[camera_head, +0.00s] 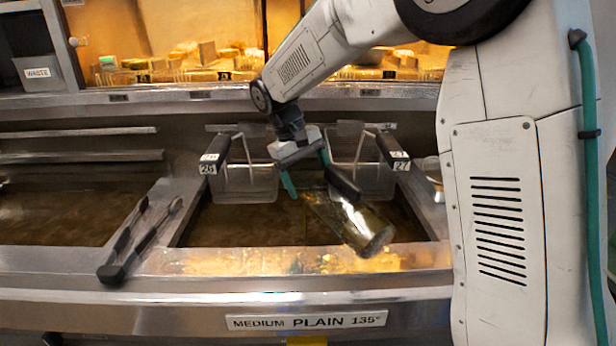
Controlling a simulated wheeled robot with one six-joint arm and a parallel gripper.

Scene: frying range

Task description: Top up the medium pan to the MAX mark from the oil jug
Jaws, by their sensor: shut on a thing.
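The medium pan (240,226) is the dark, oil-filled well in the middle, above the plate reading "MEDIUM PLAIN 135°" (306,321). The oil jug (352,224) is a clear vessel with a black handle and yellowish liquid low in it. It is tilted well over above the pan's right part, base toward the lower right and upper end toward my gripper. My gripper (308,176), with teal fingers, is shut on the jug near its upper end and handle. The jug's mouth, any stream of oil and the MAX mark cannot be made out.
Two wire baskets tagged 26 (250,184) and 27 (372,180) hang at the pan's back. Black-handled tongs (138,240) lie on the divider to the left. Another pan (60,215) is further left. A WASTE bin (40,73) and lit food shelves are behind.

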